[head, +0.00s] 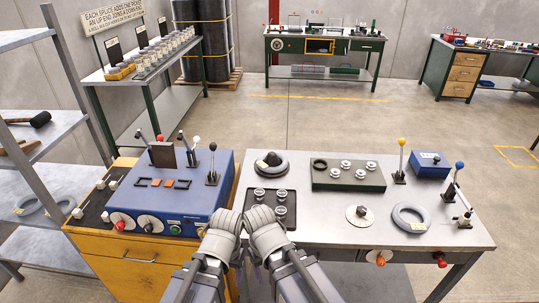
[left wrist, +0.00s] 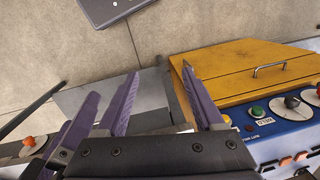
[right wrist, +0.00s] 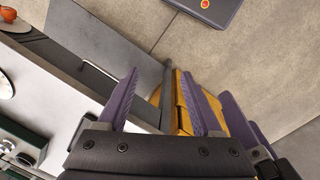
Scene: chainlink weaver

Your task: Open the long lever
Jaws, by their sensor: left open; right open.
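Several upright levers show in the head view, and I cannot tell which one is the long lever. On the blue machine stand a black-knobbed lever (head: 212,165), a white-knobbed lever (head: 194,150) and a back-left lever (head: 145,143). On the grey workbench (head: 330,222) stand a yellow-knobbed lever (head: 401,160) and a blue-knobbed lever (head: 453,182). My left gripper (head: 222,222) and right gripper (head: 262,222) are side by side at the near edge between machine and bench. Both are open and empty, with purple fingers in the left wrist view (left wrist: 161,70) and right wrist view (right wrist: 161,72). Neither touches a lever.
The blue machine (head: 178,192) sits on a yellow cabinet (head: 130,262). A black tray (head: 289,210), a green block (head: 348,184), a grey ring (head: 398,212) and a blue box (head: 428,170) occupy the bench. Shelves (head: 50,195) stand at left. Floor beyond the bench is clear.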

